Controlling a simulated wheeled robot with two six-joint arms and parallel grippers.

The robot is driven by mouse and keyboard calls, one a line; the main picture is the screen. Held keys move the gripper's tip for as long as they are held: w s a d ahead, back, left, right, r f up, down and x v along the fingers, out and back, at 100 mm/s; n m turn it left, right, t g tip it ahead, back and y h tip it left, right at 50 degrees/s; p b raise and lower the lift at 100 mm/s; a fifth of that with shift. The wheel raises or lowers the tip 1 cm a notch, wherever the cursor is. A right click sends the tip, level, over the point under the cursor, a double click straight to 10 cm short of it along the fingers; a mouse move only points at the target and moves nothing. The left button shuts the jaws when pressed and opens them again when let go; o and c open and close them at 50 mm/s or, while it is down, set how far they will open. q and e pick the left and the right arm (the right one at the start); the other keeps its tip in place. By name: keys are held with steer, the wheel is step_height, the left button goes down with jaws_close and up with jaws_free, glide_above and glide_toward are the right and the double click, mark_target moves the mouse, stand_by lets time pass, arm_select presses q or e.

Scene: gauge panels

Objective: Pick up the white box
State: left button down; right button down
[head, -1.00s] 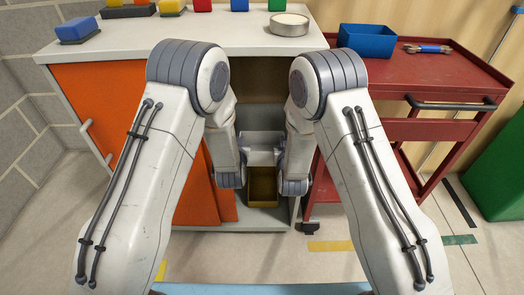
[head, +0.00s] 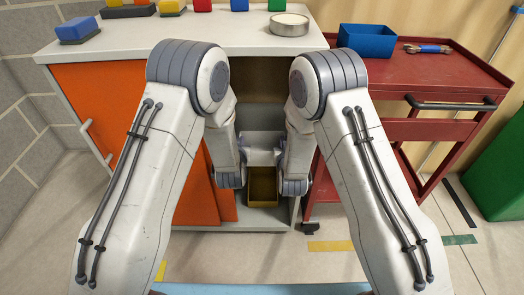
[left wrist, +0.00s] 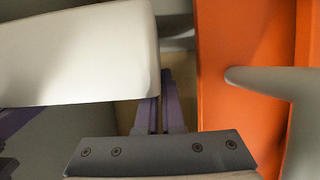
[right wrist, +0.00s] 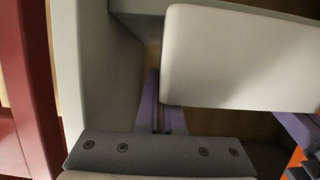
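The white box (head: 264,139) is in the open bay of the cabinet, between my two grippers. It fills the upper left of the left wrist view (left wrist: 80,55) and the upper right of the right wrist view (right wrist: 240,55). My left gripper (head: 245,156) is at its left side and my right gripper (head: 280,156) at its right side. In both wrist views the purple fingers lie close together and look shut, with the box beside them, not between one gripper's fingers. Whether the fingers touch the box, and what bears it, I cannot tell.
A yellowish open bin (head: 263,186) stands low in the bay below the box. An orange cabinet door (head: 105,120) is to the left. A red trolley (head: 440,78) with a blue bin (head: 367,41) stands to the right. A round tin (head: 289,24) is on the countertop above.

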arm_select(q)
steer(key=shift+r, duration=0.1)
stand_by(0.3)
